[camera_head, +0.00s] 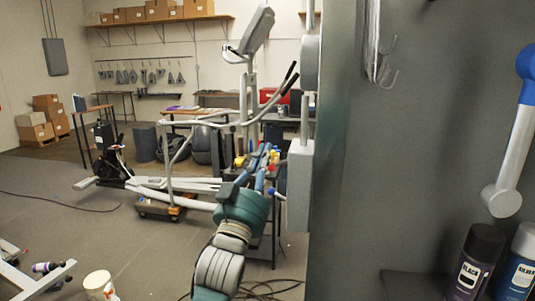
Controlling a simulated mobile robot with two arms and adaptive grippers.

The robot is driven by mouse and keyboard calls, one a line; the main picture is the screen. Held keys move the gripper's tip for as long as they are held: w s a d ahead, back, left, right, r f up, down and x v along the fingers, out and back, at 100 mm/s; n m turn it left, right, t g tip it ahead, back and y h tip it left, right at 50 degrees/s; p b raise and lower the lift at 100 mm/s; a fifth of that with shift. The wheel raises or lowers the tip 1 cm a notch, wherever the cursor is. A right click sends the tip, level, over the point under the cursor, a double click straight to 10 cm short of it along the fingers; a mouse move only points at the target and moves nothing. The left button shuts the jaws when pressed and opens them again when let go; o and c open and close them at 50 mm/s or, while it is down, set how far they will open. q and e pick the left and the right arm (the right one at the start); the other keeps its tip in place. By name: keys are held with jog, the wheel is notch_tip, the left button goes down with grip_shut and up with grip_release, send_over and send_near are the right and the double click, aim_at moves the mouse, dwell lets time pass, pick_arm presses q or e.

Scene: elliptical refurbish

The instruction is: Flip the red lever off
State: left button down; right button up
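I cannot clearly make out a red lever in this view. A grey box (299,186) is mounted on the edge of the dark wall panel, with a conduit above it. The side where a lever could sit is partly hidden. My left arm comes up from the bottom, teal with grey bands. My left gripper (266,156) points away from me, just left of the grey box. Its blue fingers look apart, with nothing visible between them. Small red and yellow items (240,162) show behind it, too small to identify. My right gripper is not in view.
An elliptical machine (250,90) stands behind my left arm. A dark panel (420,180) fills the right, with hooks (387,65), a blue-and-white bar (511,140) and spray cans (478,262). A white bucket (98,283) and cables (265,288) lie low. Left floor is mostly open.

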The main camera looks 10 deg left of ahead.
pick_arm(q)
jog(key=s+d+f+b, duration=0.1)
jog(key=s+f+b, duration=0.2)
jog(key=s, duration=0.6)
jog(key=shift+s+b, duration=0.2)
jog(key=shift+b, duration=0.1)
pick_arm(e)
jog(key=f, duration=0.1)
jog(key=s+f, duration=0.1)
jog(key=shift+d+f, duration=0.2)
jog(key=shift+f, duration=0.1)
pick_arm(q)
jog(key=shift+w+d, duration=0.1)
jog(key=shift+d, duration=0.05)
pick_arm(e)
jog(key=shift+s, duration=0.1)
